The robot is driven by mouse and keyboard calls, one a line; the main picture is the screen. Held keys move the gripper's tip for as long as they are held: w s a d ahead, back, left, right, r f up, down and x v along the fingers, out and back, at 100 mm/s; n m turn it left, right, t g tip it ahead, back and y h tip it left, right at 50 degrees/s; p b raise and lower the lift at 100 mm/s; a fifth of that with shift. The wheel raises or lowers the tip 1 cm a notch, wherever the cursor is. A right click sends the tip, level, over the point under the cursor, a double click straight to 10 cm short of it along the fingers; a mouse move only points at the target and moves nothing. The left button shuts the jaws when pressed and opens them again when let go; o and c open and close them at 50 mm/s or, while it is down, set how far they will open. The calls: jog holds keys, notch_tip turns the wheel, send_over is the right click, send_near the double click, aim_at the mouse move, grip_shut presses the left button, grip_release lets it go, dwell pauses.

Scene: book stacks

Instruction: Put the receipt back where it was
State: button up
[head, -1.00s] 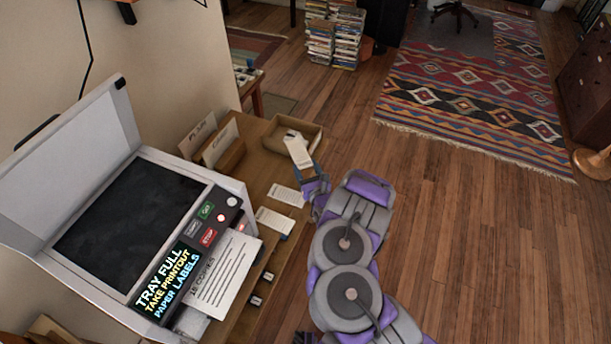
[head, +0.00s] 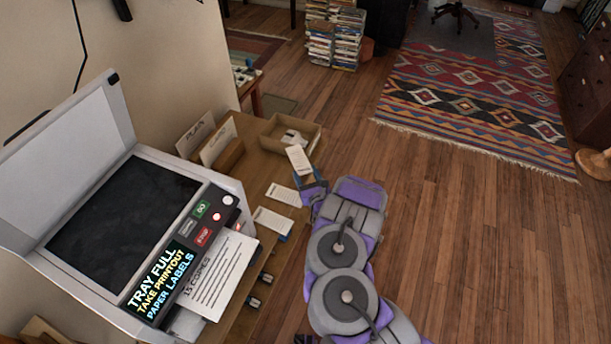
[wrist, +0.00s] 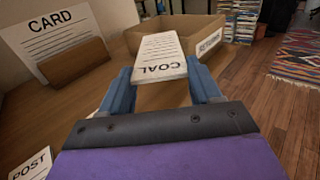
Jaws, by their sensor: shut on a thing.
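A white slip marked COAL (wrist: 160,58) is held flat between the blue fingers of my gripper (wrist: 163,84). It is the only slip in my grip; I cannot tell whether it is the receipt. In the head view the slip (head: 299,159) is at the near side of an open cardboard box (head: 308,137), with my gripper (head: 308,178) behind it over the desk edge.
Two more slips (head: 286,195) (head: 272,222) lie on the wooden desk. One marked POST (wrist: 32,166) shows at lower left. A wooden holder (wrist: 75,62) bears a CARD sheet. A copier (head: 130,220) with a printed sheet (head: 222,272) fills the left. Floor at right is clear.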

jog(key=o, duration=1.1)
jog(key=shift+a, duration=0.2)
jog(key=shift+d+r, duration=0.1)
jog(key=shift+r+p, duration=0.5)
jog(key=shift+p, duration=0.5)
jog(key=p+v, duration=0.3)
jog(key=v, duration=0.9)
jog(key=shift+f+p, duration=0.3)
